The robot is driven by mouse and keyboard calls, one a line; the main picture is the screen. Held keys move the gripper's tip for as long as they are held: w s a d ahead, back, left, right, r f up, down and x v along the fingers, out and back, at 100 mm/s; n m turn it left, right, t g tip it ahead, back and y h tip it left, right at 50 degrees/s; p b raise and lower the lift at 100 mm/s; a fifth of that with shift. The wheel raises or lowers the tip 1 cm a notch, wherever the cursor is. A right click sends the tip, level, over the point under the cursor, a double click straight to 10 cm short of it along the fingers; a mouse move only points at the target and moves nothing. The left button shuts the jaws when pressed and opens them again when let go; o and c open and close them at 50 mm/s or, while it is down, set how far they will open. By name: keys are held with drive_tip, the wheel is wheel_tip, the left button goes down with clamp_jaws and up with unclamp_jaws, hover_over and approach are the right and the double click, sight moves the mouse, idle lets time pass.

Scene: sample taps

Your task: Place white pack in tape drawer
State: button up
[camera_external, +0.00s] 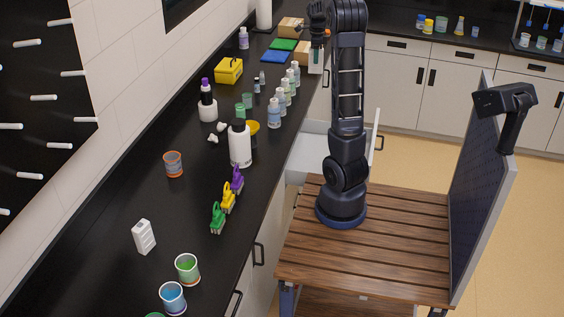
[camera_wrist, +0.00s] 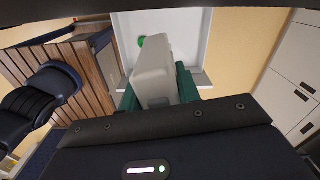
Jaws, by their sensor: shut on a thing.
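The white pack (camera_wrist: 153,70) is held between the teal fingers of my gripper (camera_wrist: 158,92); its lower part is hidden by the gripper body. In the external view my gripper (camera_external: 317,46) is small at the top, with the pack (camera_external: 316,64) a pale patch beneath it. An open white drawer (camera_external: 374,140) sticks out from the counter beside my arm's base. In the wrist view the drawer (camera_wrist: 196,30) lies beyond the pack, which overlaps it in the picture. A green round thing (camera_wrist: 141,41), perhaps tape, shows in the drawer beside the pack.
The black counter (camera_external: 110,215) holds several bottles, a yellow box (camera_external: 229,71), coloured clips and cups. Cardboard boxes (camera_external: 290,27) stand near my gripper. The slatted wooden cart top (camera_external: 400,235) is largely bare around my base.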

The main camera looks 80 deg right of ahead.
drive_tip(key=s+d+m, duration=0.2)
drive_tip(key=s+d, duration=0.1)
drive_tip(key=s, duration=0.4)
drive_tip(key=f, duration=4.7)
drive_tip(key=shift+s+a+f, duration=0.2)
drive_tip(key=shift+s+f, duration=0.05)
drive_tip(key=shift+f, duration=0.05)
drive_tip(key=shift+f, duration=0.15)
drive_tip(key=o, duration=0.9)
drive_tip(key=shift+o, duration=0.8)
wheel_tip(320, 180, up, 12)
